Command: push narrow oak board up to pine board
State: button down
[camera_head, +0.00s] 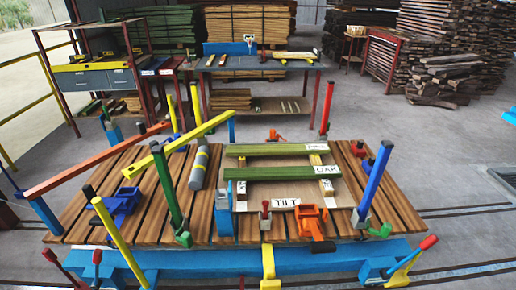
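A long greenish board with an OAK label at its right end, the oak board (270,173), lies across a light panel on the slatted table. Behind it and roughly parallel lies another greenish board (265,150), whose end label is too small to read surely; it is likely the pine board. A strip of the panel shows between the two boards, so they are apart. Both lie flat, their right ends near short light wood pieces with labels. My gripper is not in view.
A TILT label (285,203) lies in front of the oak board. An orange clamp (312,220), a blue clamp (122,203) and a grey cylinder (199,167) are on the slatted table (400,205). Upright coloured levers, such as a green one (168,190) and a blue one (373,185), stand around.

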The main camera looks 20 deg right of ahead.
aim_at(288, 173)
jog(key=i+j, duration=0.1)
jog(key=i, duration=0.35)
jog(key=i+j, duration=0.1)
jog(key=i, duration=0.35)
